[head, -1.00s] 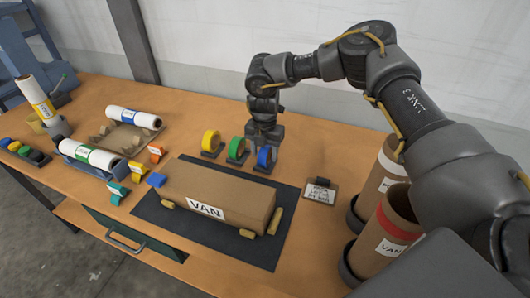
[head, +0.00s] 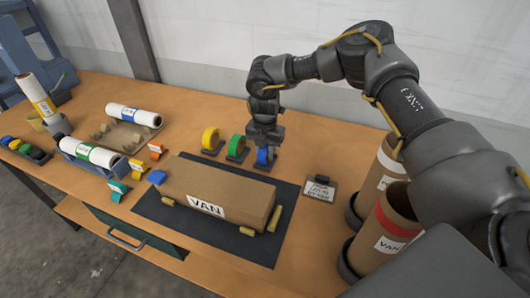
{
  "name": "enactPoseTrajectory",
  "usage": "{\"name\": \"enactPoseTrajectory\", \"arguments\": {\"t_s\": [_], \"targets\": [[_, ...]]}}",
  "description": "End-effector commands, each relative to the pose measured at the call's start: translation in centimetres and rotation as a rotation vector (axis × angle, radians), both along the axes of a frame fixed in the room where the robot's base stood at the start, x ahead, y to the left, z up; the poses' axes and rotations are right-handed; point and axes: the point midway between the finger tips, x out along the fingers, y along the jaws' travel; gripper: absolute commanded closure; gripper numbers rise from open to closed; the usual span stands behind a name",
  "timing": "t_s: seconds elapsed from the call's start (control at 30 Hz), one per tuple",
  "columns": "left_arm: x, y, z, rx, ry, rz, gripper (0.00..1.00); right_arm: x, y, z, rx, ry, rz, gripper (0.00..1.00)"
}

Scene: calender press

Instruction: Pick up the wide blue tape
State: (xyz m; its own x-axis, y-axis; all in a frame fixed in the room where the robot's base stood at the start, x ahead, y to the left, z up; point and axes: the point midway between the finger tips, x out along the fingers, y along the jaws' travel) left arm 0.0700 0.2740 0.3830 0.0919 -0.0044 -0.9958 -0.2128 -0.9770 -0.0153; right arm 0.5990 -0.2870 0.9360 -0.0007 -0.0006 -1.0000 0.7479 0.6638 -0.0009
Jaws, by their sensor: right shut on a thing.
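The wide blue tape (head: 263,156) is a blue roll standing upright in a dark holder at the right end of a row of three tapes. My right gripper (head: 265,146) comes down on it from above and is shut on its upper part. The tape is still at its holder; whether it is clear of it I cannot tell. A green tape (head: 236,147) and a yellow tape (head: 211,140) stand to its left, apart from the gripper. My left gripper is not in view.
A cardboard box marked VAN (head: 217,197) lies on a dark mat (head: 153,209) in front of the tapes. A clipboard sign (head: 320,190) lies to the right. Cardboard tubes (head: 385,222) stand at the right. White rolls (head: 133,116) and small coloured dispensers are at the left.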

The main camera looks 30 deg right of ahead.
Motion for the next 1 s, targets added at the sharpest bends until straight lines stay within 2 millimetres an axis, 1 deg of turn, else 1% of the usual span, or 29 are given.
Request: {"name": "enactPoseTrajectory", "arguments": {"t_s": [0.17, 0.27, 0.37, 0.7, 0.8, 1.0], "targets": [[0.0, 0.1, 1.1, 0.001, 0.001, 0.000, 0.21, 0.0, 0.0, 1.2, 0.000, 0.000, -0.001, 0.98], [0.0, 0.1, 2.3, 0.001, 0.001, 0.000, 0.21, 0.1, 0.0, 2.4, 0.002, -0.001, -0.001, 0.98], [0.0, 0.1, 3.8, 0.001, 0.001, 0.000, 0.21, 0.1, 0.0, 4.0, 0.001, -0.001, 0.000, 0.98], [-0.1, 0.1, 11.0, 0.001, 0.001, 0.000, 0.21, -3.5, 4.3, 10.5, 0.003, 0.001, 0.005, 0.98], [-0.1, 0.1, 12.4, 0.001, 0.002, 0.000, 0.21, -5.2, 6.3, 11.2, 0.002, 0.003, 0.007, 0.98], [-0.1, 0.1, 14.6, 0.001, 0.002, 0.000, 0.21, -7.4, 9.1, 12.5, 0.001, 0.001, 0.005, 0.98]]}}
